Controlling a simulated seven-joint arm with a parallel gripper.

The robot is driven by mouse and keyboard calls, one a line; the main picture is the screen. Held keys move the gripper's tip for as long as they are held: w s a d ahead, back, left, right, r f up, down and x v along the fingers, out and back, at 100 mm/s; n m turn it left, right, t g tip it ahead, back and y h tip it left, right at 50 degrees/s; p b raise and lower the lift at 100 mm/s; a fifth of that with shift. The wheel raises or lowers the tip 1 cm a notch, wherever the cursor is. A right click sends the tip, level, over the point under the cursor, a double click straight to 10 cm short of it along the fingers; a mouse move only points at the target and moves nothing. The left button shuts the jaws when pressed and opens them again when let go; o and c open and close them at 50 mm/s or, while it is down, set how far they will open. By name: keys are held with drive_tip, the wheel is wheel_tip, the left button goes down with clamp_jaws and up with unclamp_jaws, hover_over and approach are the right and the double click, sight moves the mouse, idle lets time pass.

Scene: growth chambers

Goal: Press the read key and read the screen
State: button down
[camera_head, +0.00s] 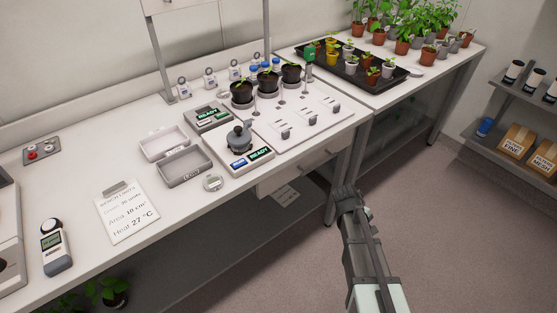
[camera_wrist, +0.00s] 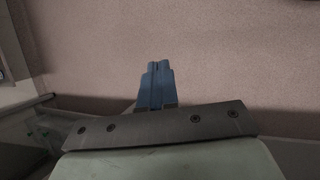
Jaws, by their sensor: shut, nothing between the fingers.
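A white instrument (camera_head: 246,163) with a dark rounded pot-like part stands on the bench. Its front has a small blue key (camera_head: 238,163) with lettering too small to read surely, and a green-lettered screen (camera_head: 259,154) that appears to say READY. Behind it is a grey instrument (camera_head: 209,117) with another screen reading READY and small keys below. A handheld meter (camera_head: 54,246) with a small screen lies at the bench's left; its reading is illegible. My gripper (camera_wrist: 158,66) is shut and empty, over the floor in the wrist view. My arm is right of the bench, apart from the instruments.
A note sheet (camera_head: 128,215) reads "Area 10 cm²" and "Heat 27 °C". Potted seedlings (camera_head: 267,80) stand behind on a white panel. A red-buttoned box (camera_head: 41,151) sits far left. Open floor (camera_head: 430,220) is at right.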

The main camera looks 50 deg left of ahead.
drive_tip(key=s+a+r+n+t+y, duration=0.1)
drive_tip(key=s+a+r+n+t, duration=0.15)
drive_tip(key=a+r, duration=0.7)
wheel_tip(320, 180, up, 27)
drive_tip(key=n+t+y, duration=0.3)
drive_tip(key=n+y, duration=0.1)
drive_tip(key=n, duration=0.3)
hover_over(237, 165)
drive_tip(key=shift+a+f, duration=0.1)
drive_tip(key=shift+f, duration=0.05)
drive_tip(key=shift+f, duration=4.45)
drive_tip(key=shift+f, duration=0.75)
drive_tip(key=shift+r, duration=0.8)
